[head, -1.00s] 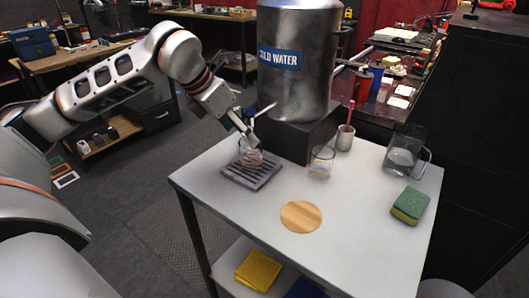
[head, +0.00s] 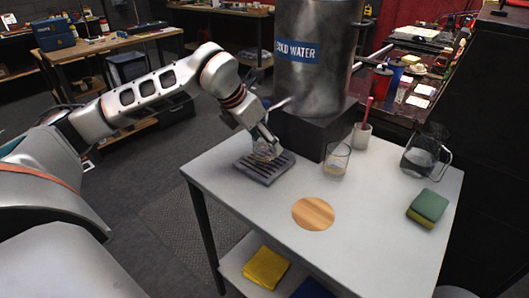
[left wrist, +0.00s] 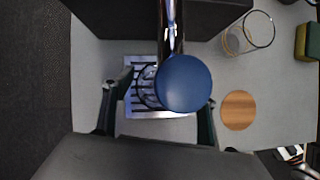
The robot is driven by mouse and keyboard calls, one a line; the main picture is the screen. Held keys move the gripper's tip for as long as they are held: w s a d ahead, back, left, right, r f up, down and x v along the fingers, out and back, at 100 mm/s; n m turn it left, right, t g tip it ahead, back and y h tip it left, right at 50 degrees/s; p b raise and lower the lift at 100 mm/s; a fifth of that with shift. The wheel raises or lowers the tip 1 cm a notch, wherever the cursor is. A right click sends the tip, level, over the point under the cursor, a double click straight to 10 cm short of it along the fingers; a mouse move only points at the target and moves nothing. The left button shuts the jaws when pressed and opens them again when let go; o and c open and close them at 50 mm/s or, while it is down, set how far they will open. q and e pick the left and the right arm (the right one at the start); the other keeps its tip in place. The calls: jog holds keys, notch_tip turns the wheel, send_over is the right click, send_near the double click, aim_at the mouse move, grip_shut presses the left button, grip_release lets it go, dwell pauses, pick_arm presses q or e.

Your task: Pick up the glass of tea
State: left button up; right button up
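My left gripper (head: 264,140) is low over the drip tray (head: 254,171) under the tank's tap, with a clear glass (head: 266,152) between its fingers. In the left wrist view, its fingers (left wrist: 164,110) stand wide apart, with the glass (left wrist: 146,88) between them and gaps showing. A blue round knob (left wrist: 184,83) hides part of this glass. A second clear glass (head: 335,160) stands right of the tray, with a little brownish content low in it. I cannot tell for sure what the first glass holds. My right gripper is not in view.
The metal tank labelled "COLD WATER" (head: 316,60) stands on a black block (head: 312,128) behind the tray. A round wooden coaster (head: 313,214) lies on the white table (head: 375,235). A cup (head: 361,136), a glass jug (head: 423,155) and a sponge (head: 428,207) are at right.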

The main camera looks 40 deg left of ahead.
pick_arm(q)
jog(key=c, duration=1.1)
jog(key=shift+r, duration=0.15)
jog(key=shift+r, duration=0.65)
jog(key=s+a, duration=0.2)
jog(key=s, duration=0.6)
jog(key=s+a, duration=0.2)
jog(key=s, duration=0.7)
jog(key=shift+a, duration=0.4)
jog(key=shift+s, duration=0.15)
